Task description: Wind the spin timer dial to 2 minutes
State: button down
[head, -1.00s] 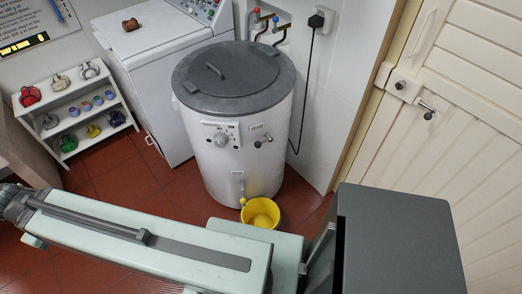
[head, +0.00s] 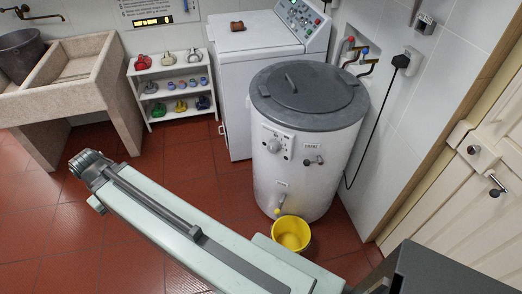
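The spin dryer (head: 304,160) is a white round drum with a grey lid (head: 308,90), standing on the red tiled floor. Its pale timer dial (head: 273,146) sits on a small panel on the front, left of a dark lever (head: 313,161). The dial's markings are too small to read. My arm crosses the lower part of the head view and ends at the left, well apart from the dryer. My gripper's fingers cannot be made out at that end, so whether it is open or shut does not show.
A yellow bucket (head: 291,234) stands at the dryer's front foot. A white washing machine (head: 236,75) is behind it. A door (head: 480,190) is at the right. Floor left of the dryer is clear.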

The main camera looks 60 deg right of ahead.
aim_at(273, 146)
jog(key=u, duration=0.95)
jog(key=i, duration=2.3)
jog(key=z, duration=4.55)
jog(key=i, duration=1.05)
jog(key=u, duration=0.15)
